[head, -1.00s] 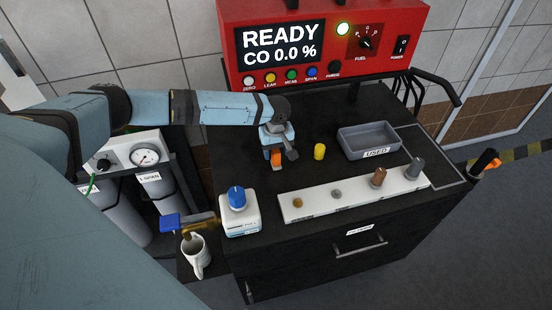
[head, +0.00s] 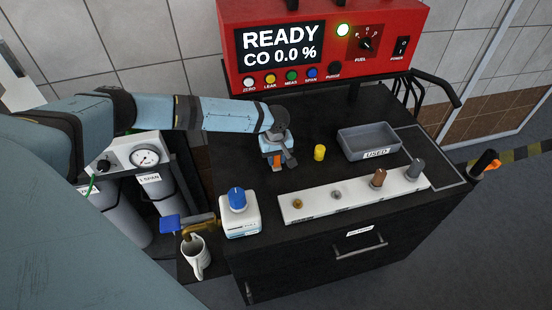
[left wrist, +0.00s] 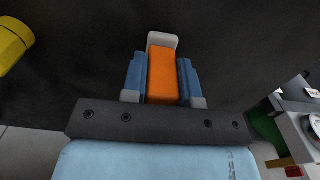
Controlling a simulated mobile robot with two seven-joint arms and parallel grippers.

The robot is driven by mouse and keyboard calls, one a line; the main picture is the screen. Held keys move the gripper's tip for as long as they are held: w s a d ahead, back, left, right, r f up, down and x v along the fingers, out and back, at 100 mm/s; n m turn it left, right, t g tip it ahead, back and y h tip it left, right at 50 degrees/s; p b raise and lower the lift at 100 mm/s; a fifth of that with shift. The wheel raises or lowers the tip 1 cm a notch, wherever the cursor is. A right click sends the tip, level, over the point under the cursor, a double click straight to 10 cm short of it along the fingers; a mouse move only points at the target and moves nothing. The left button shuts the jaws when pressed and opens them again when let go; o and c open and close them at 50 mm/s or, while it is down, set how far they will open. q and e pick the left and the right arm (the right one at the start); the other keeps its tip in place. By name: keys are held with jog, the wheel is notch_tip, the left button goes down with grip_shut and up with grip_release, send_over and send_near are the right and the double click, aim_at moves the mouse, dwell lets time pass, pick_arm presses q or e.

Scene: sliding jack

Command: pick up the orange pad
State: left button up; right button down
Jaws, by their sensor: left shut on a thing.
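The orange pad (left wrist: 161,76) is a small block between the two blue-and-grey fingers of my left gripper (left wrist: 161,80) in the left wrist view. A light grey piece (left wrist: 163,39) shows at its far end. In the head view my left gripper (head: 277,160) points down at the black cart top, and only a sliver of the orange pad (head: 276,162) shows between the fingers. The gripper is shut on the pad. I cannot tell whether the pad touches the cart top. My right gripper is not in view.
A yellow cylinder (head: 319,152) stands just right of the gripper. A grey tray (head: 352,150) marked USED is beyond it. A white strip (head: 318,204) with several fittings and a blue-capped white bottle (head: 240,221) stand in front. The red analyser (head: 290,85) is behind.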

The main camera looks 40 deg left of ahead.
pick_arm(q)
notch_tip(320, 180, up, 20)
dwell(0.5)
jog(key=shift+o, duration=0.4)
